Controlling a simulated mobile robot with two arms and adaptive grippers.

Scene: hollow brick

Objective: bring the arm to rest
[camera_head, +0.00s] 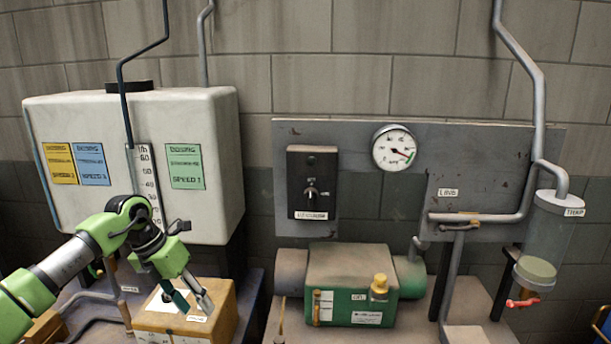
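My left arm (62,262) comes in from the lower left, green and grey. My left gripper (191,301) points down, with its two fingers apart, over a yellow-brown box (222,300) with a pale top panel and small labels. Nothing shows between the fingers. I cannot tell whether the fingertips touch the box. My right gripper is not in view.
A large pale tank (215,120) with colored cards stands behind the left arm. A wall panel (350,150) carries a black switch box (312,160) and a round gauge (394,148). A green unit (345,290) stands below. A clear trap cylinder (548,235) hangs right.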

